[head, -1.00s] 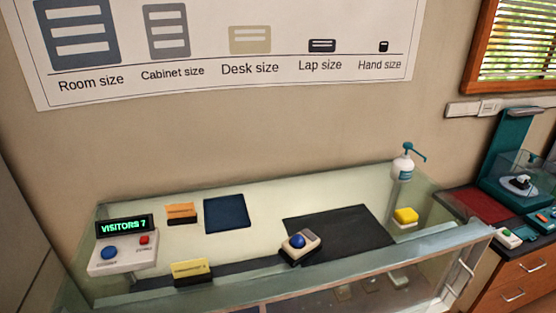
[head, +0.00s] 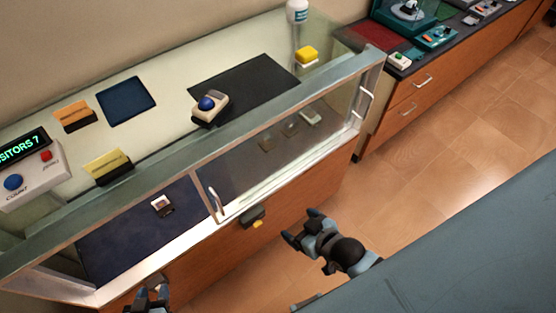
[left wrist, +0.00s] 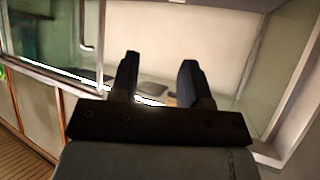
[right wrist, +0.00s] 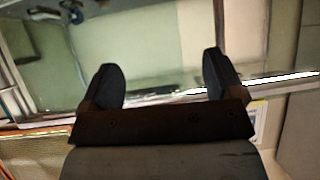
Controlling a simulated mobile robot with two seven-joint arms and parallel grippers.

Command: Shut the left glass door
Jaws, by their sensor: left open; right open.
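The glass display case (head: 170,160) runs across the head view. Its front left half looks open, showing a navy floor (head: 120,235) with a small card-like item (head: 162,206) on it. A framed glass pane (head: 270,160) covers the right half, with a handle (head: 215,204) at its left edge. Another handle (head: 366,103) is at the far right. I cannot tell whether the left door is stacked with the right one. My left gripper (head: 150,291) is open, low before the left opening. My right gripper (head: 303,227) is open before the case front, right of the lock (head: 253,217). Neither touches a handle.
On the case top are a visitor counter (head: 30,170), orange (head: 74,115) and yellow (head: 108,166) cards, a blue-button device (head: 209,105) and a pump bottle (head: 297,12). Wooden drawers (head: 415,95) stand at right. The tiled floor (head: 440,125) is clear.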

